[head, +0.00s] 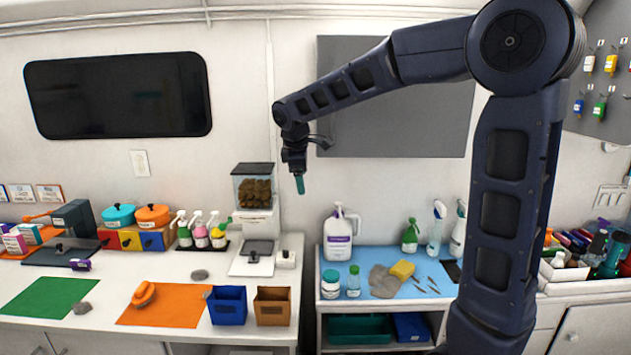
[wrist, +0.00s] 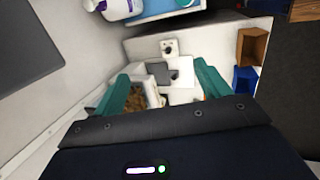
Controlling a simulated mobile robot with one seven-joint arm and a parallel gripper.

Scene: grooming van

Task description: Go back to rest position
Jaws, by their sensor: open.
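My gripper (head: 299,184) hangs from my raised arm in the head view, pointing down, high above the counter and close to the treat dispenser. In the wrist view my gripper (wrist: 165,92) shows its two teal fingers spread wide apart with nothing held between them. The treat dispenser (head: 254,190), a clear box of brown pieces on a white stand, is behind and left of the gripper in the head view. It also shows between the fingers in the wrist view (wrist: 138,98), well below them.
The white counter (head: 190,318) holds a green mat (head: 45,298), an orange mat (head: 185,305), a blue bin (head: 227,306) and a brown bin (head: 272,307). A blue-topped cart (head: 410,288) to the right carries bottles, a sponge and tools. The air around my gripper is clear.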

